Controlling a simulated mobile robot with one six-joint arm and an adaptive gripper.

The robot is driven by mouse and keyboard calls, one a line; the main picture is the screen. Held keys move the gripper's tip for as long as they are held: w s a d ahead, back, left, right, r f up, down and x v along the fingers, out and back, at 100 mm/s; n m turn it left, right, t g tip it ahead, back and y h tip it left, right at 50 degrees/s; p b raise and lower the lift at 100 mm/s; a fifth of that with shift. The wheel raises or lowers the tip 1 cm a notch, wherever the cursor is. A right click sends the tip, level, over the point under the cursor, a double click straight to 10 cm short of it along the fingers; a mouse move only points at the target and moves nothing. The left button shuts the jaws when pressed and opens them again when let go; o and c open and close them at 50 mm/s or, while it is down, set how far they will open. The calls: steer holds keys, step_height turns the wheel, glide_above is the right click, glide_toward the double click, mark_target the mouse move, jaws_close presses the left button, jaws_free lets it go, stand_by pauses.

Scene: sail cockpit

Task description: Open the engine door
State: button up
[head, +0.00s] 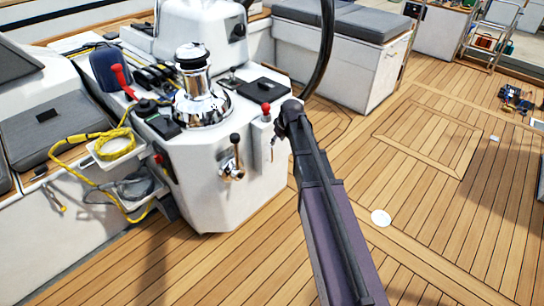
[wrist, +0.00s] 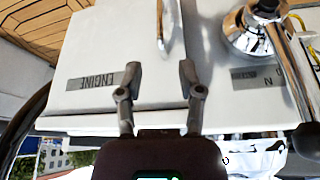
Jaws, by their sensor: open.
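In the wrist view, which looks upside down, a white door panel (wrist: 95,50) carries a dark label reading ENGINE (wrist: 95,81). The panel appears shut, with a seam along its right side. My gripper (wrist: 160,70) is open, its two fingers apart in front of the panel's right part and seam. Nothing is seen between the fingers, and whether they touch the panel is unclear. A curved metal bar (wrist: 161,24) stands beyond the fingertips. In the head view my arm reaches to the right side of the white pedestal (head: 205,185); the label and fingers cannot be made out there.
The pedestal carries a chrome winch (head: 198,92), a red-knobbed lever (head: 265,109) and a chrome lever (head: 233,160). A dark wheel rim (head: 327,45) rises close to my arm. Yellow rope (head: 115,146) hangs at left. The teak deck (head: 460,215) at right is largely clear.

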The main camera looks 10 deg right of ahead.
steer(key=b, duration=0.9)
glide_toward(272, 161)
steer(key=shift+w+a+f, duration=0.25)
steer(key=shift+w+f, duration=0.45)
steer(key=shift+f, duration=0.1)
steer(key=shift+w+a+f, duration=0.25)
steer(key=shift+w+f, duration=0.4)
steer(key=shift+f, duration=0.1)
steer(key=shift+w+a+f, duration=0.2)
steer(key=shift+w+f, duration=0.5)
steer(key=shift+f, duration=0.1)
jaws_close()
